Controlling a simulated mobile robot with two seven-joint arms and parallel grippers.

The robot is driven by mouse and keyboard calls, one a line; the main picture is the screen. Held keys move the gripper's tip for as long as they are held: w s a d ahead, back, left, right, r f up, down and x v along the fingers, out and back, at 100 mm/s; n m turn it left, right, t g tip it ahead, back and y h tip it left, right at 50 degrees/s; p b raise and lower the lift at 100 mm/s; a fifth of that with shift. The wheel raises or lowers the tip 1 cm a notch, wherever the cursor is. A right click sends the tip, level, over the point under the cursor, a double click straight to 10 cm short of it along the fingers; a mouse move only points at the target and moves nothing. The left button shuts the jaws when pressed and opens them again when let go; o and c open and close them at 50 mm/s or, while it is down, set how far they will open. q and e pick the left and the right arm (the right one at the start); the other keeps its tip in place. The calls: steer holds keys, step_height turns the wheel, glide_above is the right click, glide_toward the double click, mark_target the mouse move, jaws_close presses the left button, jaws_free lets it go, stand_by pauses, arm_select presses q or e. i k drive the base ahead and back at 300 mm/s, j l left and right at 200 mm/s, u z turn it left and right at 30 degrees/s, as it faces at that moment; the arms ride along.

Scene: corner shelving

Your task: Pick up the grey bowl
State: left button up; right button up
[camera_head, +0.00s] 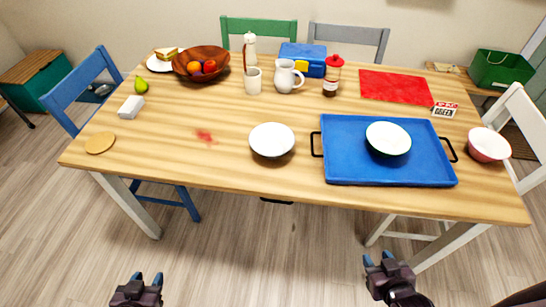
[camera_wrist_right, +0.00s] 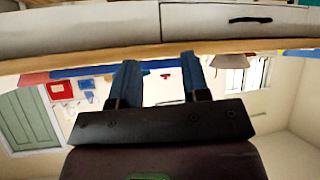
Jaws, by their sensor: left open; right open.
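A bowl with a white inside and a greyish outer side (camera_head: 272,140) sits upright on the wooden table near the front edge, left of the blue tray. A second bowl, white inside and dark outside (camera_head: 388,138), stands in the tray. A third bowl, pinkish outside (camera_head: 489,144), is at the right end. Which is the grey one is hard to tell; the first looks greyest. My left gripper (camera_head: 146,278) and right gripper (camera_head: 378,259) are open and empty, low in front of the table. The right gripper's blue fingers (camera_wrist_right: 160,65) are apart in the right wrist view.
The blue tray (camera_head: 335,172) has black handles. A red stain (camera_head: 205,136) and a round coaster (camera_head: 100,143) are on the left. A wooden fruit bowl (camera_head: 187,74), jug (camera_head: 288,76) and bottle (camera_head: 332,76) stand behind. The table's front edge lies between my grippers and the bowls.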

mark_target(271, 141)
steer(key=k+z, duration=0.4)
steer(key=z, duration=0.25)
steer(key=j+z, duration=0.55)
steer(key=k+j, duration=0.1)
steer(key=j, duration=1)
steer(key=k+j, duration=0.1)
steer(key=j, duration=2.1)
steer(key=i+j, duration=0.15)
steer(key=i, duration=0.1)
